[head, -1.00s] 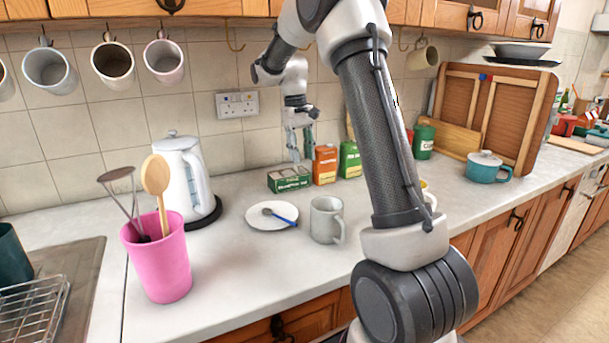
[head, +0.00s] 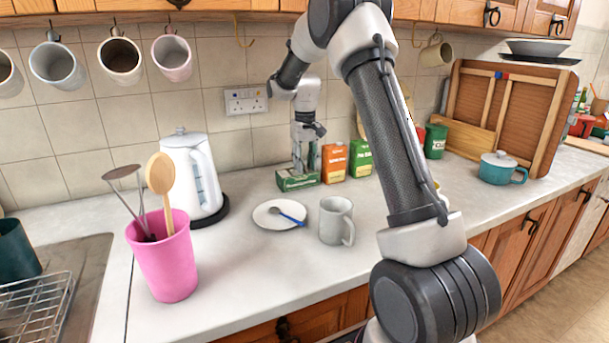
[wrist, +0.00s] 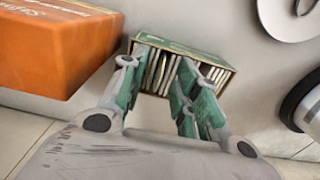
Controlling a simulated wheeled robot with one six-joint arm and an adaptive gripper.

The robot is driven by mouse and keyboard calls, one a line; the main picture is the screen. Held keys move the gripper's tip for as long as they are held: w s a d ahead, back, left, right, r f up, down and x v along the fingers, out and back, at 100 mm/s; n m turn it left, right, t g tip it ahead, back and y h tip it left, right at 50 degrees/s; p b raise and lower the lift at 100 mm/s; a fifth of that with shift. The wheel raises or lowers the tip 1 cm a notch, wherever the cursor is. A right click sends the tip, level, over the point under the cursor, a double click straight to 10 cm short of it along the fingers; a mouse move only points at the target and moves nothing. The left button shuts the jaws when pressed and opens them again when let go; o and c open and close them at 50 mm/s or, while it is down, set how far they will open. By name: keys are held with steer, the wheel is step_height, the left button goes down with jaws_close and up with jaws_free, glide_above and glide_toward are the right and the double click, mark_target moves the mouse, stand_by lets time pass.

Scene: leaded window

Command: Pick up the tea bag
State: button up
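The tea bags (wrist: 163,70) stand in a row as pale edges inside an open green box (wrist: 188,48). In the head view the green box (head: 296,182) sits on the counter by the wall. My gripper (head: 304,168) is directly over it, pointing down. In the wrist view my gripper (wrist: 157,80) is open, its green-padded fingers apart at the box's opening with tea bags showing between them. I cannot tell how deep the fingertips reach into the box.
An orange box (head: 334,163) and another green box (head: 360,158) stand close to the right of the tea box. A white saucer with a spoon (head: 279,214), a grey mug (head: 336,220) and a white kettle (head: 190,178) are nearby.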

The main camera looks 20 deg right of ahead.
jaws_close()
steer(key=shift+r, duration=0.1)
